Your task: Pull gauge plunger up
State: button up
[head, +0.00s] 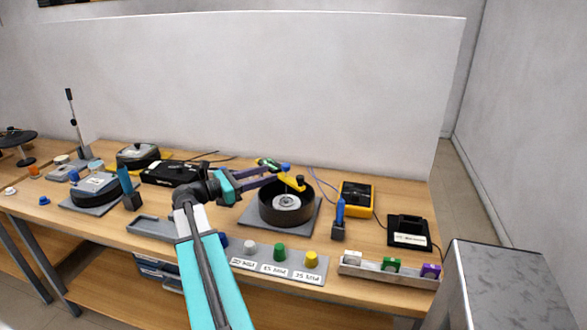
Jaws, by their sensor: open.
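My gripper (274,174) reaches in from the left over a black round pan (267,215) on a grey base plate. Its two purple-grey fingers are apart. A yellow part (293,182) with a blue knob (300,178) stands above the pan, just right of the fingertips. A small green piece (267,162) shows by the upper fingertip. A pale disc with a thin upright pin (287,201) sits inside the pan. I cannot tell which of these parts is the gauge plunger, or whether the fingers touch anything.
A blue-handled tool in a dark holder (338,220) and a yellow meter (356,198) stand right of the pan. A labelled panel with coloured knobs (279,262) and a tray of coloured blocks (390,270) lie in front. A white panel (260,85) closes the back.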

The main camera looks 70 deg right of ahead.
jog(key=p+x, duration=0.2)
jog(key=x, duration=1)
jog(key=shift+s+d, duration=0.15)
grip_shut()
